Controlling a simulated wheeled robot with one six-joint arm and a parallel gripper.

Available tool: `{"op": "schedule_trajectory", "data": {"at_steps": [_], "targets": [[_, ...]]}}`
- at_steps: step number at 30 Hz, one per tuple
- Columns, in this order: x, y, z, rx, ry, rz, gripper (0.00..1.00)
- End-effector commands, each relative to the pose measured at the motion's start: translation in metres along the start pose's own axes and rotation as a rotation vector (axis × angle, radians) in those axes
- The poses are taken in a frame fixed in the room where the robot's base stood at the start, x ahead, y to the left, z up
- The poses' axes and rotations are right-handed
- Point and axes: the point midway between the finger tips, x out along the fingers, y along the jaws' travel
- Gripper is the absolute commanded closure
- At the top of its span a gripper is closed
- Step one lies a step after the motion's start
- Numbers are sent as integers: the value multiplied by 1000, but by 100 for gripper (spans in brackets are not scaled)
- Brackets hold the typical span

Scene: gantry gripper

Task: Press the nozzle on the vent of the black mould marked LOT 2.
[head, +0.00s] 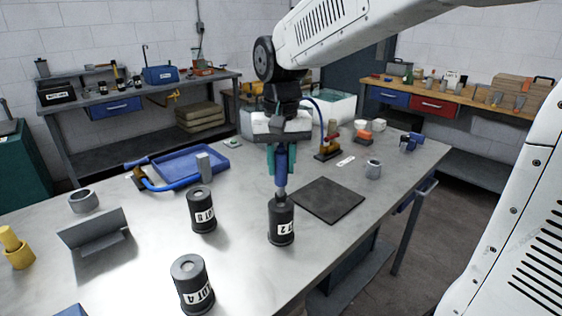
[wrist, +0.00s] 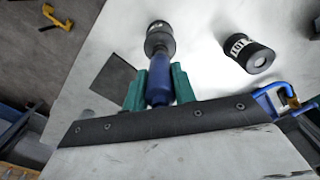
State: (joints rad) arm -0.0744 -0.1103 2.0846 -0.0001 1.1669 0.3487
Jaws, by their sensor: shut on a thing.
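The black mould marked LOT 2 (head: 281,229) stands upright on the metal table. My gripper (head: 282,166) is above it, its teal fingers shut on a blue-handled nozzle (head: 281,163). The nozzle points down and its grey tip (head: 281,192) is at the mould's top, near the middle. I cannot tell whether it touches or only hovers; the vent is hidden by the tip. In the wrist view the blue handle (wrist: 160,78) sits between the fingers, with the mould (wrist: 160,37) just beyond it.
Two other black moulds stand to the left: LOT 4 (head: 192,286) in front and one with a less readable mark (head: 202,211). A dark mat (head: 328,199) lies right of LOT 2.

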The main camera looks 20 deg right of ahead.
Motion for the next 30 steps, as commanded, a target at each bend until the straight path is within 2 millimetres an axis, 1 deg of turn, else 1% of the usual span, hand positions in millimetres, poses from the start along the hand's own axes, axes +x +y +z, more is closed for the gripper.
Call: {"op": "schedule_trajectory", "data": {"at_steps": [30], "targets": [[10,0,0,0,0,0,96]]}}
